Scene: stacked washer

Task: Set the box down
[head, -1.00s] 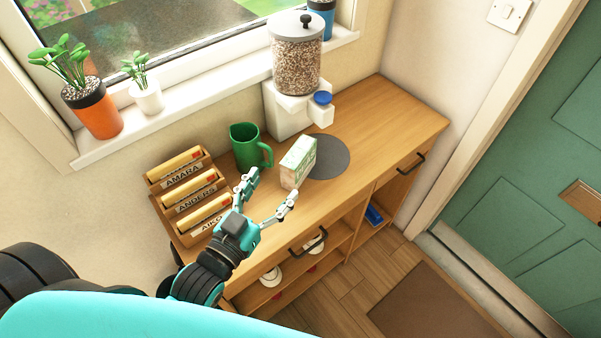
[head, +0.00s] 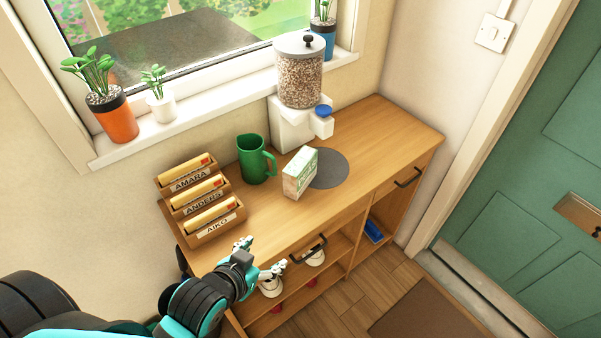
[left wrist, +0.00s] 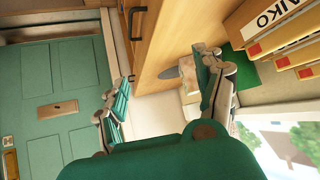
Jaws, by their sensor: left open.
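The box (head: 299,173), white and pale green, stands upright on the wooden cabinet top, beside a grey round mat (head: 329,169) and perhaps over its left edge. My left gripper (head: 262,257) is open and empty, near the cabinet's front edge, apart from the box and to its lower left. In the left wrist view its fingers (left wrist: 160,95) are spread wide, and the box (left wrist: 189,100) shows partly hidden behind one finger. My right gripper is not in view.
A green jug (head: 252,160) stands left of the box. A dispenser (head: 299,85) stands behind it. Labelled letter trays (head: 201,198) fill the left end. A drawer handle (head: 309,250) projects from the front. The cabinet top's right end is clear.

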